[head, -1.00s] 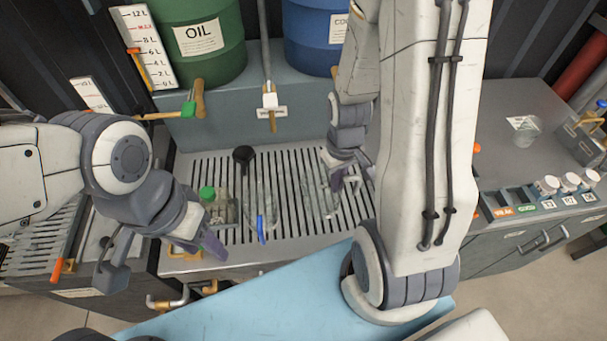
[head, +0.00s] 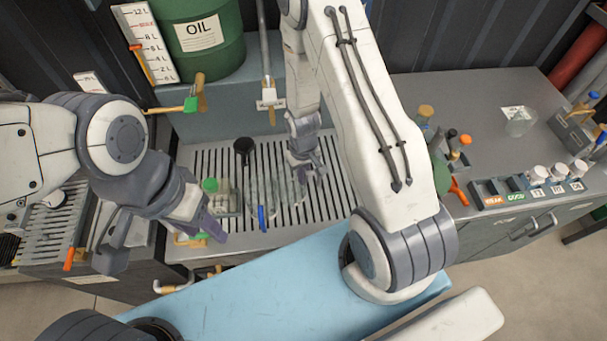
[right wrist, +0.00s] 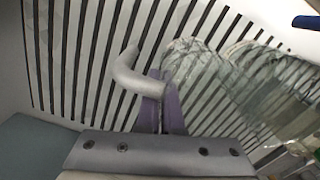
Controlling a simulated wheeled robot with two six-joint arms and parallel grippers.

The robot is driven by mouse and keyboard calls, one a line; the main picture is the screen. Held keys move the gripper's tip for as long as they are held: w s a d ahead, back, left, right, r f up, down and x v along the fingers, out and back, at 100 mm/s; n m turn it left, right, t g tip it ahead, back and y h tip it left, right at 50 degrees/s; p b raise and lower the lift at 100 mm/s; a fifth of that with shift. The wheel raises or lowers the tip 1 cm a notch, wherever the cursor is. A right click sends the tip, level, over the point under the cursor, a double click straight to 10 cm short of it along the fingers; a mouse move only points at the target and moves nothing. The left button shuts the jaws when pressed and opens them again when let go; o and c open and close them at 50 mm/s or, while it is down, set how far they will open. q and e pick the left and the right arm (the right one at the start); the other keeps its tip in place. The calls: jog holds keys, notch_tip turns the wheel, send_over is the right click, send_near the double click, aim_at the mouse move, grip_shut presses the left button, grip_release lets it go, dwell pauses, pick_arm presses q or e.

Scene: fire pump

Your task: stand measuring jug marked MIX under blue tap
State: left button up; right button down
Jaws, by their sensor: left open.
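My right gripper (head: 308,168) is over the slatted drain tray (head: 335,195), with its purple fingers (right wrist: 162,112) close together at the pale curved handle (right wrist: 136,80) of a clear jug (right wrist: 195,75). In the head view this clear jug (head: 291,190) is faint against the slats. A second clear vessel (head: 258,192) is beside it. I cannot read a MIX mark on either. The blue tap is hidden behind my right arm. My left gripper (head: 208,226) is open and empty over the tray's front left edge.
A green OIL drum (head: 203,40) with a green tap (head: 190,104) stands behind. A grey pipe with a pale fitting (head: 269,100) hangs centrally. Another clear beaker (head: 519,122) stands on the right bench.

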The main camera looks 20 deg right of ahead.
jog(key=shift+f, duration=0.1)
jog(key=shift+f, duration=0.15)
jog(key=c, duration=1.1)
grip_release()
